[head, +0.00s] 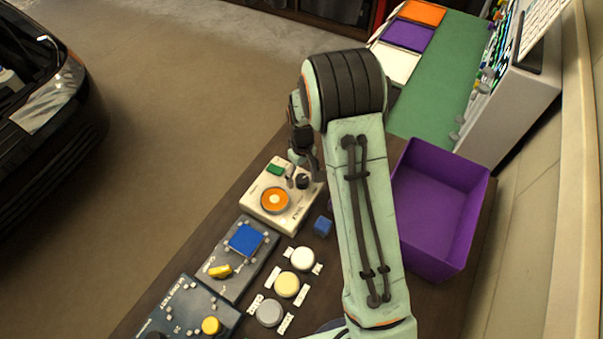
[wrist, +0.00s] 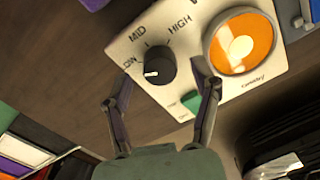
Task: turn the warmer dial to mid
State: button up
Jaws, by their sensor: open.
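The warmer is a cream box (head: 268,221) with an orange round plate (head: 275,200) and a green button (wrist: 190,101). Its black dial (wrist: 160,64) shows in the wrist view, with LOW, MID and HIGH lettered around it. The dial's white mark points left, near LOW. My gripper (wrist: 162,82) is open, with one finger on each side of the dial's near part. I cannot tell whether either finger touches the dial. In the head view my gripper (head: 297,172) is over the warmer's far end, partly hiding the dial.
A blue cube (head: 322,226) lies beside the warmer. A purple bin (head: 436,213) stands right of my arm. Panels with a blue square (head: 245,240) and a yellow handle (head: 220,271), plus several round buttons (head: 303,258), lie nearer. A car (head: 45,100) stands left.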

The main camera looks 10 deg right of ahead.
jog(key=shift+f, duration=0.7)
grip_shut()
jog(key=shift+m, duration=0.3)
jog(key=m, duration=1.1)
jog(key=shift+m, duration=0.3)
